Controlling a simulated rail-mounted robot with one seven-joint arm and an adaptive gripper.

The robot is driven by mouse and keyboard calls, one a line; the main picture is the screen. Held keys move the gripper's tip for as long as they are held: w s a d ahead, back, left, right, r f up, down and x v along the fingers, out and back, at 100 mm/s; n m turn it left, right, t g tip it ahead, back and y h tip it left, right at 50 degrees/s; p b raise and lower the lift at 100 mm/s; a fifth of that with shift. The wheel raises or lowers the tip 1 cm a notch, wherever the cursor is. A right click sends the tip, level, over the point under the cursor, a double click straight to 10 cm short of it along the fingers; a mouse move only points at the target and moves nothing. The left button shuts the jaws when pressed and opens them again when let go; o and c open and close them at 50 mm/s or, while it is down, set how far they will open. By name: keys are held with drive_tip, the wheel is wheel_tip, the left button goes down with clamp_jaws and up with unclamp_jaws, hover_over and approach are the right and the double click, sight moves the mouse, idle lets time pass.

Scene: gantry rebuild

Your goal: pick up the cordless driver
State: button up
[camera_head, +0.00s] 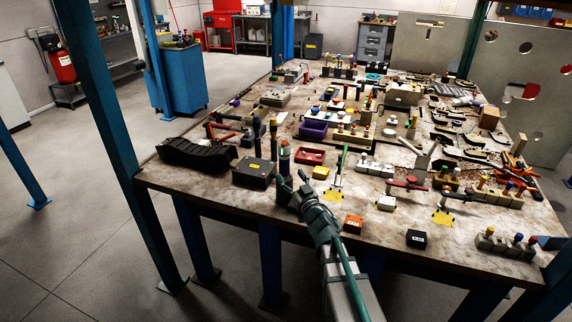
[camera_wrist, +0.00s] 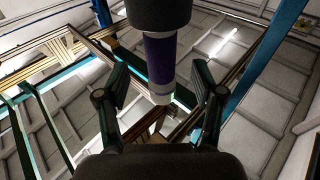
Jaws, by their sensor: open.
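My gripper (camera_head: 293,183) is at the front edge of the workbench, its two fingers apart. In the wrist view my gripper (camera_wrist: 160,88) is open, with one finger on each side of a purple cylinder (camera_wrist: 160,62) that has a wide black part at the top of the picture and a pale end. Gaps show on both sides, so the fingers do not touch it. In the head view a dark upright tool with a purple band (camera_head: 285,155) stands just beyond the fingertips. It looks like the same piece, probably the cordless driver; its lower part is partly hidden by my gripper.
A black box (camera_head: 254,173) stands close left of my gripper, with upright dark handles behind it. A red tray (camera_head: 310,156) and a yellow block (camera_head: 320,173) lie close right. An orange block (camera_head: 353,224) sits near the front edge. The workbench (camera_head: 225,200) is crowded.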

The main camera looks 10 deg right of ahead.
sight(287, 169)
drive_tip(key=shift+p+x, duration=0.95)
drive_tip(key=shift+x, duration=2.05)
drive_tip(key=shift+s, duration=0.1)
drive_tip(key=shift+c, duration=0.2)
clamp_jaws()
